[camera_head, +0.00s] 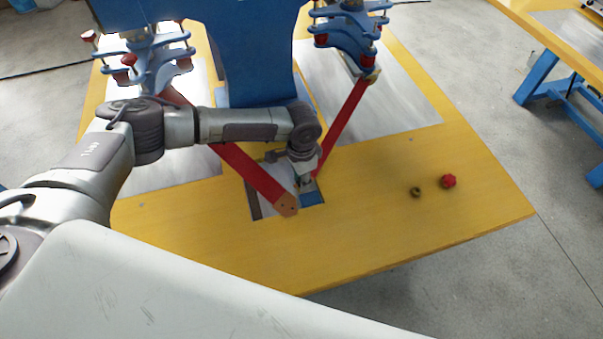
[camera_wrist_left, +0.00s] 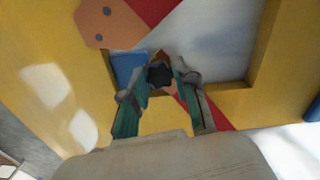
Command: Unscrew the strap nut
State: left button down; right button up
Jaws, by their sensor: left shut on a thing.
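My left gripper (camera_head: 306,184) reaches in from the left and points down at the recess in the yellow table. In the left wrist view, the gripper (camera_wrist_left: 160,77) is shut on a dark, faceted piece that looks like the strap nut (camera_wrist_left: 159,74). The nut sits at the end of the right red strap (camera_head: 341,128), whose tip is mostly hidden by the gripper. The left red strap (camera_head: 252,173) ends in a brown plate with two holes (camera_head: 287,205), just beside the gripper. My right gripper is not in view.
A small dark ring-shaped nut (camera_head: 416,192) and a red knob (camera_head: 448,181) lie on the yellow table (camera_head: 380,235) to the right. Blue clamp assemblies (camera_head: 349,30) and a blue machine column (camera_head: 245,50) stand behind. The table's front right is otherwise clear.

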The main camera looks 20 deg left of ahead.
pick_arm(q)
jog(key=n+p, duration=0.4)
jog(key=n, duration=0.1)
jog(key=n+p, duration=0.8)
jog(key=n, duration=0.1)
jog(key=shift+s+r+n, duration=0.15)
jog(key=shift+r+n, duration=0.15)
jog(key=shift+f+n+p, duration=0.1)
jog(key=shift+n+p, duration=0.45)
jog(key=shift+n, duration=0.65)
jog(key=shift+f+n, duration=0.15)
jog(key=shift+n, duration=0.15)
jog(key=c, duration=0.9)
grip_release()
